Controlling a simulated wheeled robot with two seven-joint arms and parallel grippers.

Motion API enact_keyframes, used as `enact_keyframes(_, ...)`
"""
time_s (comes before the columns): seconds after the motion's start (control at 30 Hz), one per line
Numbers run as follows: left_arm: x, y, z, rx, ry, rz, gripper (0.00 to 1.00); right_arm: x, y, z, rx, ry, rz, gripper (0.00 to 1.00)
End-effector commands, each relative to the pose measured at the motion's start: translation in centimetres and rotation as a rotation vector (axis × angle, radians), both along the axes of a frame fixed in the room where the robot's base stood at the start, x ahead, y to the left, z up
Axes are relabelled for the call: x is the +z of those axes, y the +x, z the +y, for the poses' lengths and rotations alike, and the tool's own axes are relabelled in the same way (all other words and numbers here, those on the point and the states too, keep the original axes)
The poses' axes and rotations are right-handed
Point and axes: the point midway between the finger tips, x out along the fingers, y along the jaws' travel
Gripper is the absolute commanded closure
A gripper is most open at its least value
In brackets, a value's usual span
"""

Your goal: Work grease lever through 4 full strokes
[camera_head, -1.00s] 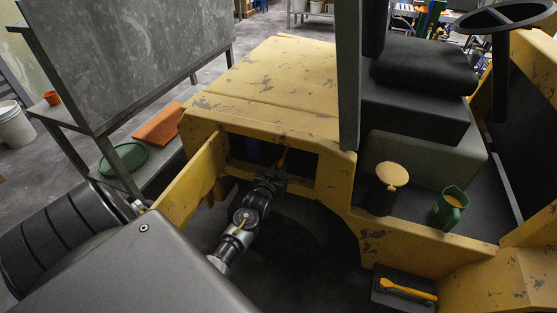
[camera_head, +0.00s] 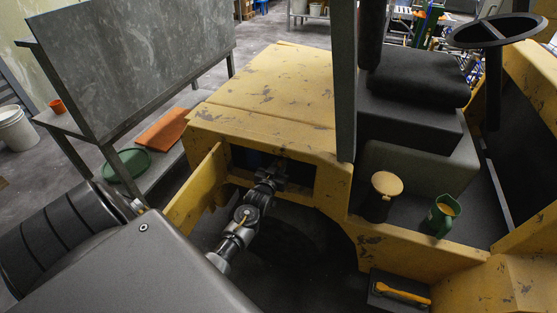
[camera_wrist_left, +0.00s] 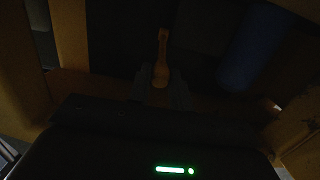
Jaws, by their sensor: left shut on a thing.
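My left gripper (camera_head: 281,167) reaches into the dark opening in the side of the yellow machine (camera_head: 265,95). In the left wrist view its fingers (camera_wrist_left: 160,84) are shut on the grease lever (camera_wrist_left: 162,50), an orange-yellow bar with a rounded end that runs up into the dark. The lever is mostly hidden by the gripper and shadow in the head view. A dark blue cylinder (camera_wrist_left: 253,47) stands right of the lever in the left wrist view. My right gripper is not in view.
The opening's yellow frame and an open yellow panel (camera_head: 196,190) flank my left arm. On the machine's step are a yellow-topped dark canister (camera_head: 387,184) and a green jug (camera_head: 443,215). A yellow tool (camera_head: 401,293) lies below. A grey bench (camera_head: 62,122) stands at left.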

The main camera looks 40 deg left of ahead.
Motion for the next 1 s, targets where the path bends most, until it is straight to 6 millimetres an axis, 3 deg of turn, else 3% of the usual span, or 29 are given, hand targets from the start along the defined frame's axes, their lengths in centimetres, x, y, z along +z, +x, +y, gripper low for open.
enact_keyframes(0.03,1.0,0.2,0.1,-0.001,0.002,-0.007,0.94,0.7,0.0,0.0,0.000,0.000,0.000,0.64)
enact_keyframes(0.37,0.8,0.3,0.1,-0.001,0.002,-0.005,0.94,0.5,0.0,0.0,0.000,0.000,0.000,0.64)
enact_keyframes(0.73,-3.0,-0.5,-0.2,-0.001,-0.001,0.002,0.94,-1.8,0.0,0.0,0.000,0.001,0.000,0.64)
enact_keyframes(1.0,-3.2,-0.7,-0.3,-0.001,-0.001,0.003,0.94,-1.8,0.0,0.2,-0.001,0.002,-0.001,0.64)
